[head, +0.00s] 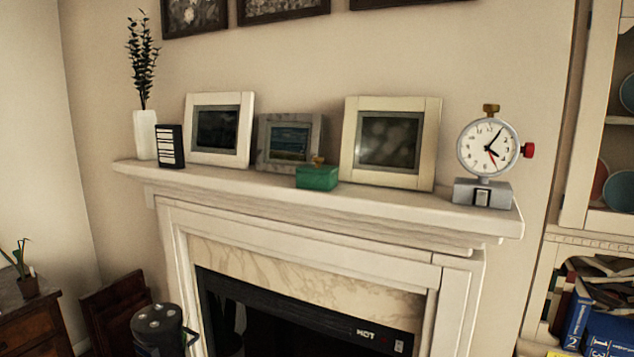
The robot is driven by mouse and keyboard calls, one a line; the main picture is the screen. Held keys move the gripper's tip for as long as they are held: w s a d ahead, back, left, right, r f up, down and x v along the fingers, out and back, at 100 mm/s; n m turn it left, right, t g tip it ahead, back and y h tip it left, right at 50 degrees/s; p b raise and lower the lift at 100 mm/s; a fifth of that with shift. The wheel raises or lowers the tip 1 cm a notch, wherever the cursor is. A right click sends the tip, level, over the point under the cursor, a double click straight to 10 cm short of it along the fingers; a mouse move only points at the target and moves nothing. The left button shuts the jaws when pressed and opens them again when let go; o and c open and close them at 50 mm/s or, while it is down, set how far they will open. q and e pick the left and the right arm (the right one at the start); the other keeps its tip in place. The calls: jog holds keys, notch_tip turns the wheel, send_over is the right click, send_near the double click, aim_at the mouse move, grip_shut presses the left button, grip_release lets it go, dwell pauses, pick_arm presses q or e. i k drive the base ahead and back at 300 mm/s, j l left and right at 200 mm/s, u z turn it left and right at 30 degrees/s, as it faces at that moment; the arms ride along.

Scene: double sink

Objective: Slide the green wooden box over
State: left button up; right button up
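A small green box (317,178) with a brown-gold knob on top sits on the white mantel shelf (240,186) above a fireplace. It stands near the shelf's front edge, in front of the gap between a grey picture frame and a large cream picture frame. Neither of my grippers shows in the head view.
On the shelf stand a white vase with a plant (146,135), a black box (170,147), a white frame (219,130), a grey frame (289,143), a cream frame (390,143) and a clock-like dial (488,149). Free shelf lies either side of the green box.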

aim_at(307, 181)
jog(key=i+j+z, duration=0.15)
jog(key=i, duration=0.35)
jog(key=i+j+z, duration=0.1)
jog(key=i+j, duration=0.3)
jog(key=i+j+z, duration=0.15)
jog(key=i+j, duration=0.15)
jog(key=i, duration=0.25)
